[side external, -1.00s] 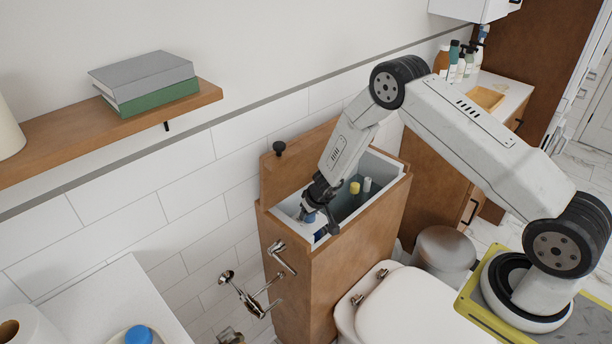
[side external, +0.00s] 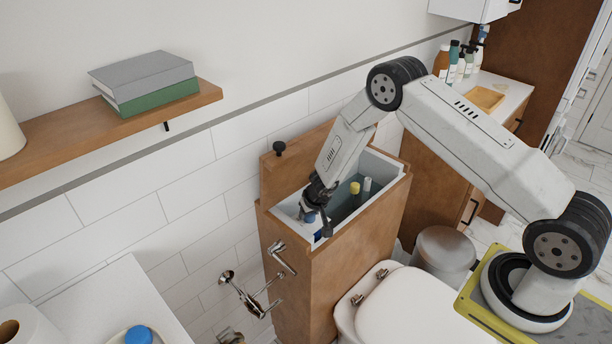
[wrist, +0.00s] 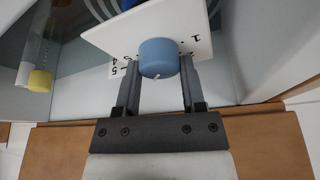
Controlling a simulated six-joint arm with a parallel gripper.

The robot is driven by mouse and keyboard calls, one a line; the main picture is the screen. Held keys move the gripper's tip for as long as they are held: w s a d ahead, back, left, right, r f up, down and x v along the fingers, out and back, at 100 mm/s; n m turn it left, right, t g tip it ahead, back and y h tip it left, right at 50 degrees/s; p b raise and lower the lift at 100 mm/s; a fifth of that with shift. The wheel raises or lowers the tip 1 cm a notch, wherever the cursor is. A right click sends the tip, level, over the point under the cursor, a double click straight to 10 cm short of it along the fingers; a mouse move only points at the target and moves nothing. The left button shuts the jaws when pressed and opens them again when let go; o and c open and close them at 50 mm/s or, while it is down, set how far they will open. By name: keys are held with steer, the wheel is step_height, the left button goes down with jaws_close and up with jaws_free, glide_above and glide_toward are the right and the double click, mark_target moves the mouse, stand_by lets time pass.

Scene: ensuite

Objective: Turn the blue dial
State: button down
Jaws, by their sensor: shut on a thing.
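The blue dial (wrist: 159,57) sits on a white plate (wrist: 105,38) printed with black numbers, in the wrist view. A small pale mark shows at the dial's lower edge. My gripper (wrist: 158,66) has one finger on each side of the dial and is shut on it. In the side external view, my gripper (side external: 320,212) reaches down into the front end of the open wooden cistern box (side external: 358,262). The dial (side external: 309,218) shows only partly there, behind the fingers.
The box's pale walls are close around my fingers. A wooden shelf (side external: 60,143) with books is on the wall at left. The toilet lid (side external: 415,308) is at front right.

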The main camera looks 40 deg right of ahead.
stand_by(0.6)
steer(key=shift+c, duration=0.9)
jaws_free()
steer(key=shift+r, duration=0.1)
steer(key=v, duration=0.7)
steer(key=shift+r, duration=0.3)
steer(key=shift+s+a, duration=0.15)
